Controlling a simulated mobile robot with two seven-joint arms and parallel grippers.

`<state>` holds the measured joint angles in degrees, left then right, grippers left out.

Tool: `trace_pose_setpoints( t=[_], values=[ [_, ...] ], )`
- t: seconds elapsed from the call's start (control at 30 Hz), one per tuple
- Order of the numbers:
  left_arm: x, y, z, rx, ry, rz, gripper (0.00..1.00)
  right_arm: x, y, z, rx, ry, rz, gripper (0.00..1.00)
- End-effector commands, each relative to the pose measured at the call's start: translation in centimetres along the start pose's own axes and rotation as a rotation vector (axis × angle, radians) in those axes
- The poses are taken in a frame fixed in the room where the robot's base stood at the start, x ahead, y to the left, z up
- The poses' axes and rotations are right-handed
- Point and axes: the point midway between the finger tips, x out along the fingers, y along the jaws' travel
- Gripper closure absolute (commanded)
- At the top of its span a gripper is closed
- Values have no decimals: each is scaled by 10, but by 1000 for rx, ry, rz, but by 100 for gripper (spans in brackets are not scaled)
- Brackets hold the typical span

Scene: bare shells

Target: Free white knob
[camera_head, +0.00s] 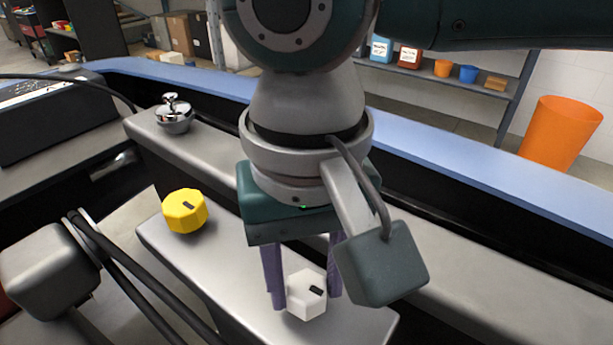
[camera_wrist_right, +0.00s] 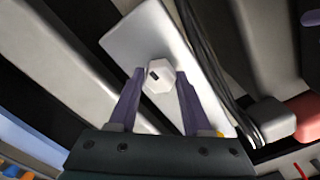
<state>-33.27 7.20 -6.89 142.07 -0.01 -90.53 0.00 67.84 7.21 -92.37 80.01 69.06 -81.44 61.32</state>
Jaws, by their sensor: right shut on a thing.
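The white knob (camera_head: 307,296) is many-sided with a small dark mark on its face. It is at the near right end of a light grey raised panel (camera_head: 230,275). My right gripper (camera_head: 304,298) comes down from above with its purple fingers on either side of the knob, shut on it. The white knob also shows in the right wrist view (camera_wrist_right: 158,76), between the fingertips of my right gripper (camera_wrist_right: 160,76). I cannot tell whether the knob touches the panel. My left gripper is not in view.
A chrome fixture (camera_head: 174,114) stands on the grey ledge behind. A blue strip (camera_head: 430,155) runs behind the ledge. An orange bin (camera_head: 562,132) and a shelf stand farther back.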

Motion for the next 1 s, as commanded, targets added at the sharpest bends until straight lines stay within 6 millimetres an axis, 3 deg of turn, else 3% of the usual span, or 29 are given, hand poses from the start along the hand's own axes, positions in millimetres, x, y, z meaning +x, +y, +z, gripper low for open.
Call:
trace_pose_setpoints(
  t=[0.4,1.0],
  values=[
    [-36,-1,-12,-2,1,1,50,-4,0,1,-338,-3,0,100],
    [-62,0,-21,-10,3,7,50,-1,0,1,-910,-2,-2,100]
  ],
)
